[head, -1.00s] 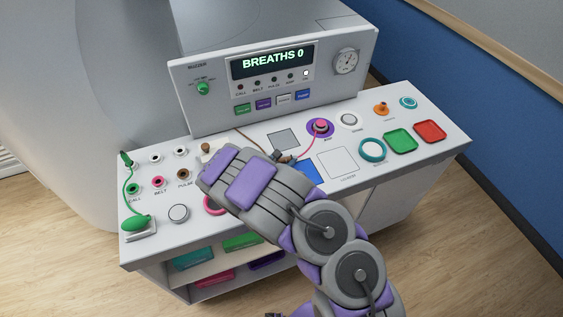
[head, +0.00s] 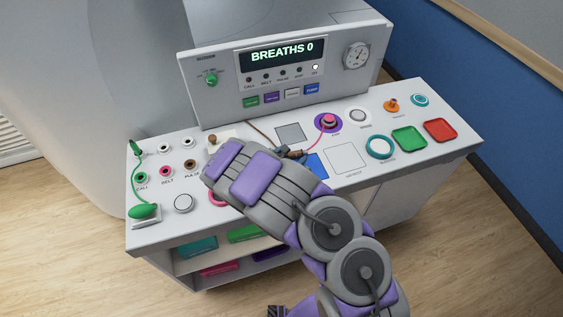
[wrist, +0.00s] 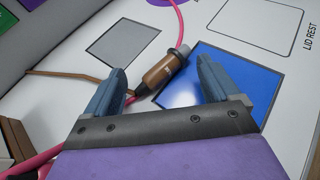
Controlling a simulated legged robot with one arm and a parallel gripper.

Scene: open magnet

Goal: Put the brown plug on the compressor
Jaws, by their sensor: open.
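The brown plug (wrist: 161,68) lies tilted between the two fingers of my open gripper (wrist: 163,75) in the wrist view. It has a grey tip and a dark collar. I cannot tell whether a finger touches it. It lies by the upper left edge of a blue square (wrist: 215,82). A brown cable (wrist: 70,78) lies to the left in the wrist view. I cannot make out any part labelled compressor.
A pink cable (wrist: 182,25) runs close by the plug, linked to a pink plug in a purple ring (head: 328,122). A brown-rimmed socket (head: 190,165) is marked PULSE. A display box (head: 225,75) stands at the back.

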